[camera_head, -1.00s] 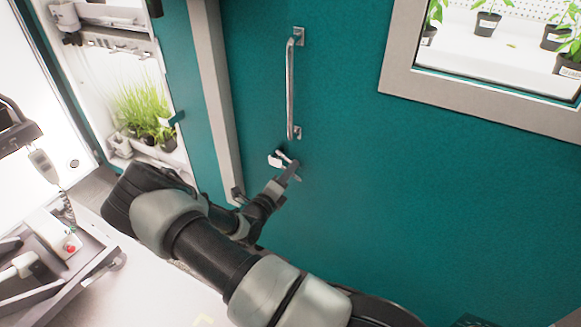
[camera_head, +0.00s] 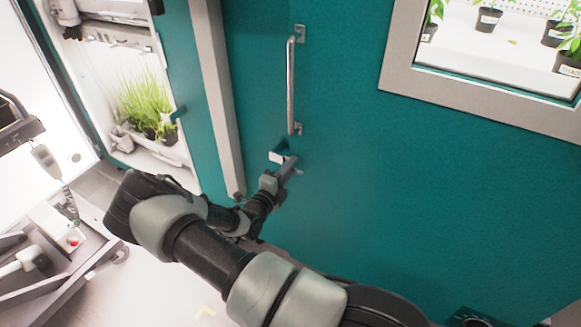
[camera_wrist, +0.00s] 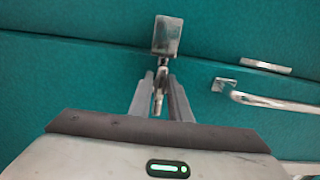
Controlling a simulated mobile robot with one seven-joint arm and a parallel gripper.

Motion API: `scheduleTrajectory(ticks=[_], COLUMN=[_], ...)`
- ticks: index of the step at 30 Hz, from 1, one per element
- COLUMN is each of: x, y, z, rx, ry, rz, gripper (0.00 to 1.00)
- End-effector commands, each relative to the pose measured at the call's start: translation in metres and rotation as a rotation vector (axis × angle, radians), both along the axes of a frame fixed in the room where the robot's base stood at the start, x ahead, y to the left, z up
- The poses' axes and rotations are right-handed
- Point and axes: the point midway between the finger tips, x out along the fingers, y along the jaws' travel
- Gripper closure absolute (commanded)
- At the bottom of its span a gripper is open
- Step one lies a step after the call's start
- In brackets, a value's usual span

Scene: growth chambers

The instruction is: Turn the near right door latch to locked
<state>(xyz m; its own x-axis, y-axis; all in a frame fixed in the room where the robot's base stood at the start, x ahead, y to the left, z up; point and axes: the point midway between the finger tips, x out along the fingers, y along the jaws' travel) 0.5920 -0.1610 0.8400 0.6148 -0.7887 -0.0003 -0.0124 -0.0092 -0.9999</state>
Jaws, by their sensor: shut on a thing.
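The teal door (camera_head: 400,190) fills the middle and right of the head view. Its latch (camera_head: 277,157) is a small pale metal piece below the long pull handle (camera_head: 291,85). My gripper (camera_head: 287,164) is at the latch, its fingers partly hiding it. In the wrist view, the latch shows as a grey block (camera_wrist: 167,36) with a thin metal lever (camera_wrist: 159,90) running down from it. My gripper (camera_wrist: 160,88) is shut on this lever, one finger on each side. Any lock marking is too small to read.
A pale frame post (camera_head: 217,95) runs left of the door. An open chamber with green grass-like plants (camera_head: 145,108) stands farther left. A grey cart (camera_head: 65,265) is at lower left. A window (camera_head: 490,65) shows potted plants. The pull handle (camera_wrist: 270,101) passes right of my gripper.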

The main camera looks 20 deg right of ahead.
Motion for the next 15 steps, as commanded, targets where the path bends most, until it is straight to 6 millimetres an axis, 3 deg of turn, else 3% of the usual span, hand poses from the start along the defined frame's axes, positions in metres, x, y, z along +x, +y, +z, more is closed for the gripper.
scheduleTrajectory(ticks=[7,8,11,15], x=[-0.0003,-0.0003,-0.0002,-0.0001], y=[-0.0003,-0.0003,-0.0003,-0.0002], z=[0.0,0.0,0.0,0.0], rx=[-0.001,-0.001,-0.001,-0.001], ry=[0.002,0.002,0.0,0.001], rz=[0.0,0.0,0.0,0.0], gripper=[1.0,0.81,0.65,0.65])
